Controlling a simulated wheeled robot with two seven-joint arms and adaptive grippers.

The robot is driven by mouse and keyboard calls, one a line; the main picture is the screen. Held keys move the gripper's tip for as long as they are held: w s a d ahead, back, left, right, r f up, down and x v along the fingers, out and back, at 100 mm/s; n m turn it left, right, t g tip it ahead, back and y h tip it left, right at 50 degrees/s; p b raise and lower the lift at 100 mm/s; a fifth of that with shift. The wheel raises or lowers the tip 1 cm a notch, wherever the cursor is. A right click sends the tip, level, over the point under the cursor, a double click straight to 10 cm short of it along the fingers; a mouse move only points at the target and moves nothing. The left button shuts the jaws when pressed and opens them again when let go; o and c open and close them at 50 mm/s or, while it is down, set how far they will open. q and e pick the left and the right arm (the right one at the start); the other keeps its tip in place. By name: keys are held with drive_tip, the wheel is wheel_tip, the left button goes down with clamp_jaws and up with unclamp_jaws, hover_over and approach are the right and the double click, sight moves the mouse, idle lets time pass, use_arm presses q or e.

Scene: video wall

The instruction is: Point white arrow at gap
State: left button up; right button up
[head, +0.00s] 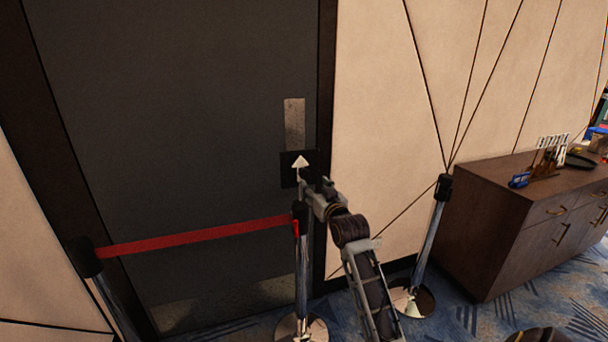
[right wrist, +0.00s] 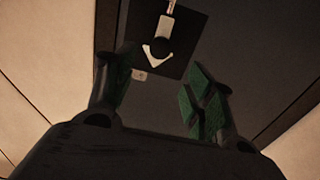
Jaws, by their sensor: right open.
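The white arrow (head: 301,162) is on a square black plate (head: 287,170) on the dark door, and its tip points up in the head view. In the right wrist view the arrow (right wrist: 157,56) appears upside down, with a dark round knob over its middle. My right gripper (head: 314,188) is just below and right of the arrow, partly covering the plate. In the right wrist view its green-padded fingers (right wrist: 158,90) are apart with nothing between them, and the arrow lies beyond them. The gap without a belt is between the middle post (head: 302,275) and right post (head: 431,236).
A red belt (head: 195,237) runs from the left post (head: 85,257) to the middle post, across the door (head: 180,110). A wooden cabinet (head: 487,235) with small items on top stands at the right. Blue patterned carpet covers the floor.

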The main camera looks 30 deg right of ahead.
sight(305, 174)
drive_tip(key=shift+x, duration=5.9)
drive_tip(key=shift+r, duration=0.1)
drive_tip(key=c, duration=1)
